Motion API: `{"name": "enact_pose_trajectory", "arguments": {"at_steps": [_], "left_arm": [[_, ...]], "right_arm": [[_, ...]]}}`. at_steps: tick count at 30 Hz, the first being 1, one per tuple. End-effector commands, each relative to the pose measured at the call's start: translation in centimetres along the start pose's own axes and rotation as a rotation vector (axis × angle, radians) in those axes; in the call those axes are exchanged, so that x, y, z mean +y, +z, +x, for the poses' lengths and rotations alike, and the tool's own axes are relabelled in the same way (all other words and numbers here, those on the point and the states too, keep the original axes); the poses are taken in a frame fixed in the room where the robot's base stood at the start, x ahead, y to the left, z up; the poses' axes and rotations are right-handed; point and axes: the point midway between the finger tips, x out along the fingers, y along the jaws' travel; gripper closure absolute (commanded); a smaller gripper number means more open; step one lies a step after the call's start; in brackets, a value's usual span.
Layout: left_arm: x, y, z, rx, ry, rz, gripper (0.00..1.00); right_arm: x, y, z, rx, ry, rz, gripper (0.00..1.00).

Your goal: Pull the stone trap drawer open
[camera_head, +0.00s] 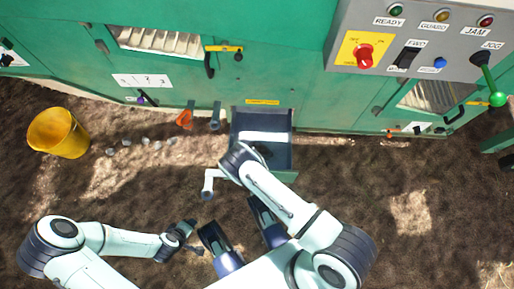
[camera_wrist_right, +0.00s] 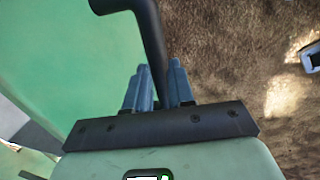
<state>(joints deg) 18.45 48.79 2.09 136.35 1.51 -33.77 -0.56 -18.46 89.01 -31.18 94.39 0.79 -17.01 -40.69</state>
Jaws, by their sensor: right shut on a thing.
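The stone trap drawer (camera_head: 283,150) is a grey tray with a green front, low on the green machine. It sticks out from the machine, and its inside shows. My right arm reaches over its front left part and hides some of it. In the right wrist view, my right gripper (camera_wrist_right: 159,72) is shut on the drawer's dark bent bar handle (camera_wrist_right: 152,35), beside a green panel. The right fingers are hidden in the head view. My left gripper (camera_head: 194,237) is open and empty over the soil, left of and nearer than the drawer.
A yellow bucket (camera_head: 58,133) stands at the left, with several small stones (camera_head: 145,141) on the ground between it and the drawer. An orange handle (camera_head: 185,119) is left of the drawer. A grey control panel (camera_head: 425,40) is at upper right. Soil right of the drawer is mostly clear.

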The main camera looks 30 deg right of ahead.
Motion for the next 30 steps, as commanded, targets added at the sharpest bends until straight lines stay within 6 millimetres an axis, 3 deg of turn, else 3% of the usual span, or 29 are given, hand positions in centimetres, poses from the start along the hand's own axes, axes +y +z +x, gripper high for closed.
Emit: {"name": "enact_pose_trajectory", "arguments": {"at_steps": [14, 15, 17, 26, 30], "left_arm": [[0.0, -0.1, 0.0, 0.001, 0.000, 0.000, 0.46], [0.0, -0.1, 0.0, 0.001, 0.000, 0.000, 0.46], [0.0, -0.1, 0.0, 0.001, 0.000, 0.000, 0.46], [0.0, 0.0, 0.0, 0.000, 0.000, 0.000, 0.46], [0.2, 0.6, -0.7, -0.018, 0.002, 0.002, 0.46]], "right_arm": [[0.1, 0.0, 0.0, 0.000, 0.002, 0.000, 1.00], [0.1, 0.0, 0.0, 0.000, 0.002, 0.000, 0.70], [0.2, 0.0, 0.0, 0.000, 0.003, 0.000, 0.52], [0.1, 0.0, -0.1, 0.000, 0.002, 0.000, 0.52], [0.2, 0.0, -1.3, 0.001, 0.002, -0.001, 0.52]]}}
